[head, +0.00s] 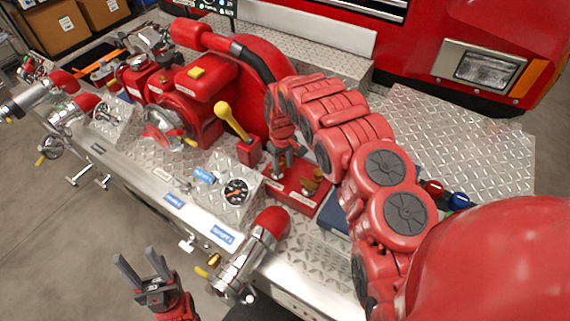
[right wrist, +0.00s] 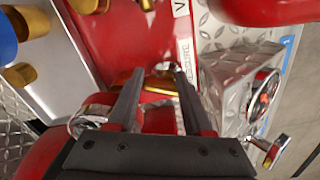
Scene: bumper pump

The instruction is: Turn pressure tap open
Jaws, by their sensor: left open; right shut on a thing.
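A red box (head: 287,194) on the bumper deck carries brass and chrome taps and white labels. My right gripper (head: 283,158) reaches down over its back left part and is shut on the pressure tap. In the right wrist view the two dark fingers (right wrist: 159,75) stand on either side of the brass-coloured pressure tap (right wrist: 158,88). A white label, partly readable as "pressure" (right wrist: 187,62), lies beside the right finger. The fingers hide much of the tap, so its turn angle cannot be told. My left gripper (head: 142,266) is open and empty, in front of the bumper.
A second brass tap (head: 311,186) stands on the box's right side. A pressure gauge (head: 236,191) and a yellow-knobbed lever (head: 230,120) are to the left. A red-capped outlet (head: 268,225) is in front. A red pump (head: 192,100) stands behind left.

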